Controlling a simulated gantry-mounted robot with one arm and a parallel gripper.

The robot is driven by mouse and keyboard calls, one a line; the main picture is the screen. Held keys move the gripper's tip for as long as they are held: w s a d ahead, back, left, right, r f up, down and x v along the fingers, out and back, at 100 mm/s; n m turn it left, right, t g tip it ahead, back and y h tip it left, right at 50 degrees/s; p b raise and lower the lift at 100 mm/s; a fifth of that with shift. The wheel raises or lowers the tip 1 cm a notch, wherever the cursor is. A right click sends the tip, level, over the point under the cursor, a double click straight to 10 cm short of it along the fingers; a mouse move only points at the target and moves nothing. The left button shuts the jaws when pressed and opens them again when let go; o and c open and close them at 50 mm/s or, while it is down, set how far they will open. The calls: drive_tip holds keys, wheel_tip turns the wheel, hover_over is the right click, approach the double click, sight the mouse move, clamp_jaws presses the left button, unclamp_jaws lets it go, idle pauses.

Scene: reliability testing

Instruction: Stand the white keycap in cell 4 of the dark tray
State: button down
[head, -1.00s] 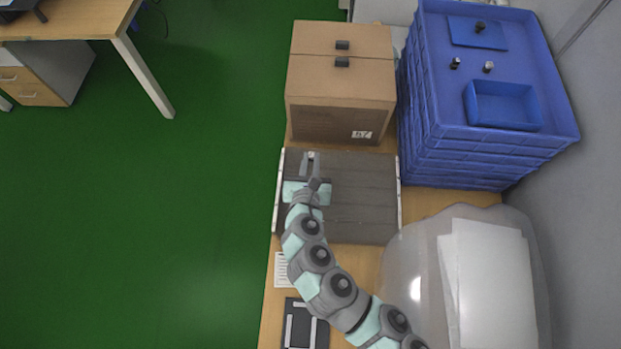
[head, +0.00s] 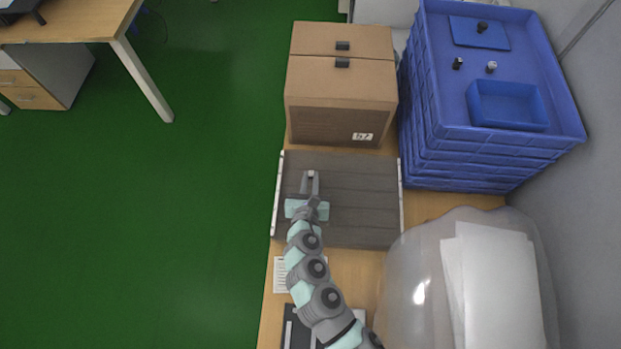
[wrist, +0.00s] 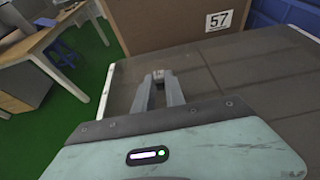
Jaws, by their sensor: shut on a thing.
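My gripper (head: 311,174) is shut on a small pale piece, seemingly the white keycap, which shows between the fingertips in the wrist view (wrist: 160,75). The fingers hide most of it. The dark tray (head: 360,205) is a flat grey ribbed surface with pale side rails on the wooden table. My gripper is over its far left part. I cannot tell the height of the keycap above the tray, and no cell numbers are readable.
A cardboard box (head: 340,90) stands just beyond the tray. Stacked blue crates (head: 440,100) at the right carry small black and white pieces and a blue bin (head: 507,105). A clear bag with white sheets (head: 490,290) lies at the near right. The tray's right side is clear.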

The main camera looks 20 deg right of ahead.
drive_tip(key=shift+f, duration=0.2)
drive_tip(key=c, duration=1.4)
unclamp_jaws()
drive_tip(key=shift+r, duration=0.1)
drive_tip(key=shift+r, duration=0.25)
drive_tip(key=v, duration=1.2)
drive_tip(key=shift+f, duration=0.1)
